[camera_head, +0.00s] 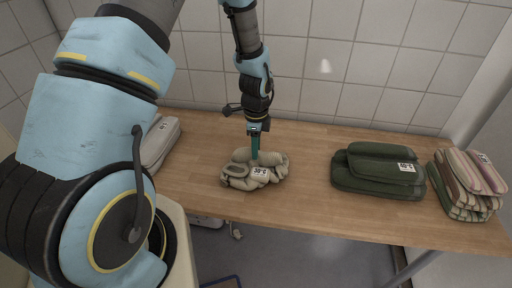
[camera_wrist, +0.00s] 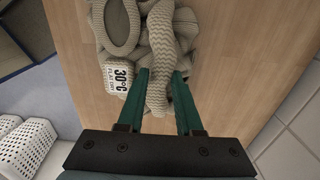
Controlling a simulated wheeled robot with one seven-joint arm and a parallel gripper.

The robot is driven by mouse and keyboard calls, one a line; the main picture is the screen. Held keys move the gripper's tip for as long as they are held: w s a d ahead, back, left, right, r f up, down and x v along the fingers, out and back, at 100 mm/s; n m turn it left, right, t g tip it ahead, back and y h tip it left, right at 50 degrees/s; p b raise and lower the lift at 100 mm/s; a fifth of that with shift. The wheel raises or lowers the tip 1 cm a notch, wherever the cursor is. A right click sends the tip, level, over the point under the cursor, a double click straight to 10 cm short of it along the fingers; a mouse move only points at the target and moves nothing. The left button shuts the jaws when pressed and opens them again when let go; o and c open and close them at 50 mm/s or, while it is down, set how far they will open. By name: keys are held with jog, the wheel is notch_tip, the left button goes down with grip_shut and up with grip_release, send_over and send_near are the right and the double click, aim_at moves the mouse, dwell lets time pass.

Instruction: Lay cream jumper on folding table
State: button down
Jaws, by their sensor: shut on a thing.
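The cream jumper (camera_head: 238,181) is a bunched, ribbed knit with a white 30°C tag, at the front middle of the wooden folding table (camera_head: 306,186). It appears to rest on the tabletop. My gripper (camera_head: 254,158) points straight down onto it from above. In the wrist view the jumper (camera_wrist: 120,25) fills the top middle, and a thick fold of it lies between the two green fingers of my gripper (camera_wrist: 158,88). The gripper is shut on that fold.
A dark green folded garment (camera_head: 372,170) tagged 40°C and a striped folded stack (camera_head: 466,187) lie on the table to the right. A grey-beige folded item (camera_head: 160,143) lies at the left, partly behind my arm. White baskets (camera_wrist: 28,143) show in the wrist view. Tiled wall stands behind.

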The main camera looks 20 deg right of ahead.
jog(key=c, duration=0.6)
grip_release()
notch_tip(320, 180, up, 12)
jog(key=b, duration=0.3)
jog(key=s+a+r+n, duration=0.1)
jog(key=a+r+n, duration=0.1)
jog(key=a+n, duration=0.5)
jog(key=s+a+r+n+t, duration=0.1)
jog(key=s+a+r+n, duration=0.1)
jog(key=a+n, duration=0.6)
jog(key=s+a+r+n, duration=0.1)
jog(key=a+r+n, duration=0.1)
jog(key=a+n, duration=0.5)
jog(key=shift+s+a+r+n+t, duration=0.1)
jog(key=shift+s+a+n+t, duration=0.1)
jog(key=shift+a, duration=0.85)
jog(key=shift+s+a+n+t, duration=0.1)
jog(key=shift+a+n, duration=0.1)
jog(key=shift+a, duration=0.85)
